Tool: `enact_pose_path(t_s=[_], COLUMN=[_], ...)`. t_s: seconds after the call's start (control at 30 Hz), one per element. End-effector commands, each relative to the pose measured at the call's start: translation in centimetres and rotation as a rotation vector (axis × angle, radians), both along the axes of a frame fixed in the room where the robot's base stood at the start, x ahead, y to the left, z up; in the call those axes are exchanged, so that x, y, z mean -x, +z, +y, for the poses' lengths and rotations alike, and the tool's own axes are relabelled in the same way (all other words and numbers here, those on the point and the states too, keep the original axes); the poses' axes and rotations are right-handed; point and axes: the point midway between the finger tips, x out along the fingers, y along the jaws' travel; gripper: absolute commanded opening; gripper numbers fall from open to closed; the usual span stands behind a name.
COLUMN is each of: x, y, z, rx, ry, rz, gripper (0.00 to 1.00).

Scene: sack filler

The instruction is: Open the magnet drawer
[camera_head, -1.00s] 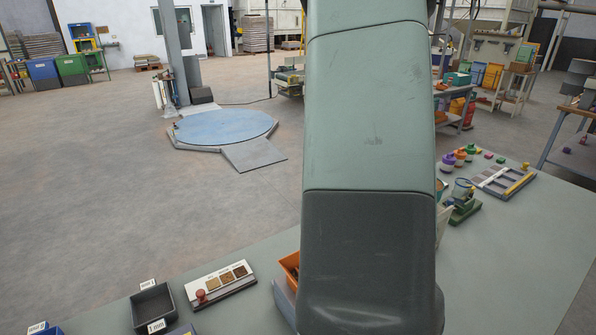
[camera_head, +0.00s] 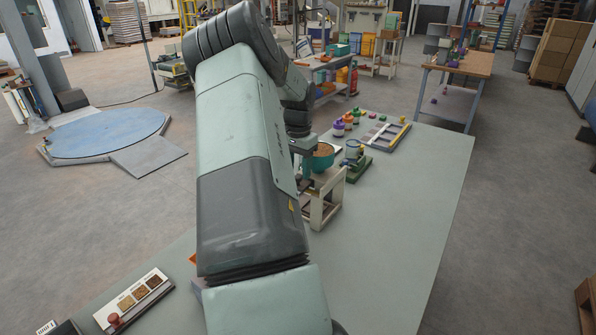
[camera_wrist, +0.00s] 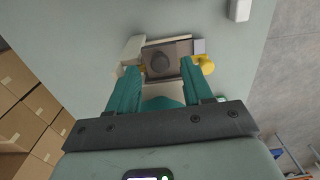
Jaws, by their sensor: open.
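My gripper (camera_wrist: 163,63) is open in the wrist view, its two teal fingers apart with nothing seen held between them. Beyond the fingertips is a cream-framed unit with a grey square part (camera_wrist: 181,48) and a dark round shape in it. A yellow knob (camera_wrist: 205,64) sticks out on its right, just outside the right fingertip; I take this for the magnet drawer's pull but cannot be sure. In the head view, the end of my arm is over a cream stand (camera_head: 322,205) with a teal hopper (camera_head: 322,157) of brown grain.
A green-based device (camera_head: 354,160) stands right of the stand, with coloured knobs (camera_head: 340,127) and a divided tray (camera_head: 385,134) behind. A sample board with a red knob (camera_head: 114,320) lies front left. The table's right side (camera_head: 410,220) is clear.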

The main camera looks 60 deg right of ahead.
Motion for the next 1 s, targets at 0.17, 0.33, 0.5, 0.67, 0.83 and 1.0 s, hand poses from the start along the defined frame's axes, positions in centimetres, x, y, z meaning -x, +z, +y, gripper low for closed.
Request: enact_pose_path(t_s=[0.17, 0.33, 0.5, 0.67, 0.83, 1.0], x=[0.01, 0.00, 0.00, -0.01, -0.01, -0.02], y=[-1.30, -1.46, -1.43, -1.42, -1.41, -1.39], z=[-0.01, -0.01, -0.01, -0.01, -0.01, 0.00], rx=[0.000, 0.001, 0.001, 0.001, 0.001, 0.001], ry=[-0.001, -0.001, 0.000, 0.000, 0.000, 0.000], rz=[0.000, -0.001, -0.001, -0.001, -0.001, -0.001], gripper=[0.50, 0.50, 0.43, 0.18, 0.00, 0.00])
